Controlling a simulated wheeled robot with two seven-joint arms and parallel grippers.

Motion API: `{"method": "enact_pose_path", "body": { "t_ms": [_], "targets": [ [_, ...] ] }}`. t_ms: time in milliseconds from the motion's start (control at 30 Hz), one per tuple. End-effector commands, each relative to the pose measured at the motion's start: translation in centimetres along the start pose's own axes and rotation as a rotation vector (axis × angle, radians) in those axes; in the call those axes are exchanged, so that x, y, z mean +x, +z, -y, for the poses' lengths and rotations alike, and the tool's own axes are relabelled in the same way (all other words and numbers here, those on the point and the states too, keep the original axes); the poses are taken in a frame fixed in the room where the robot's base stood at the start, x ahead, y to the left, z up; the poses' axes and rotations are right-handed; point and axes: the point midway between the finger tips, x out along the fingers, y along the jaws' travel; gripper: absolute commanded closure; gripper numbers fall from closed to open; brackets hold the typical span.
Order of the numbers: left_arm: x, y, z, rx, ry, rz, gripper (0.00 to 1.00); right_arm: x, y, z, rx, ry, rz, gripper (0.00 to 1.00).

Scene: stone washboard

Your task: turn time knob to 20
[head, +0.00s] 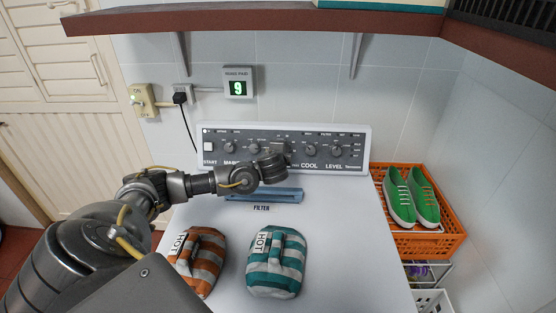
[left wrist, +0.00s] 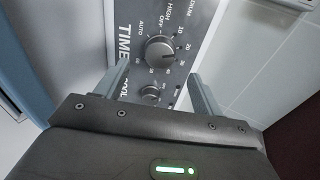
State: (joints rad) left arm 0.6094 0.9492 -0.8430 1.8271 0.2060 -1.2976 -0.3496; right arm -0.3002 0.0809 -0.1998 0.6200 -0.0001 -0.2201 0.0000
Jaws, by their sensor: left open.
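The time knob (left wrist: 160,50) is a round grey dial on the dark control panel (head: 345,134). In the left wrist view its dial is marked AUTO, OFF and tens including 10, 20 and 30. A dark pointer line on it seems to face near 30; its exact setting is hard to tell. My left gripper (left wrist: 158,72) is open, its two fingers facing the panel on either side below the knob, with no clear contact. In the head view the left gripper (head: 280,150) covers the panel's middle, hiding the time knob. My right gripper is out of view.
A smaller knob (left wrist: 150,92) sits between the fingers, and more knobs line the panel (head: 309,151). Two striped mitts (head: 276,262) (head: 200,260) lie on the white top. An orange crate (head: 425,245) with green shoes stands right. A shelf (head: 260,18) overhangs the panel.

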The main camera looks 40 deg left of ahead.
Motion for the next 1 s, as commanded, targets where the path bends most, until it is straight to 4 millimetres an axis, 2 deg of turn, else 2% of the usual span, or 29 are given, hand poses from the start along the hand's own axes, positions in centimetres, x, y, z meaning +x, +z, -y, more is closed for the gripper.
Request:
{"method": "enact_pose_path", "body": {
  "t_ms": [100, 300, 1000],
  "targets": [
    [-1.8, 0.0, -0.3, 0.001, -0.001, -0.002, 0.32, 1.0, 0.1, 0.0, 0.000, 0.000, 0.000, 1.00],
    [-3.5, 0.0, -0.1, 0.001, 0.000, 0.000, 0.32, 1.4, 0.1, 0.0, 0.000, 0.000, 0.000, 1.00],
    [-3.8, -0.1, 0.0, 0.001, 0.001, -0.001, 0.32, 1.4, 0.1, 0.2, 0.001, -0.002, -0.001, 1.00]
  ]
}}
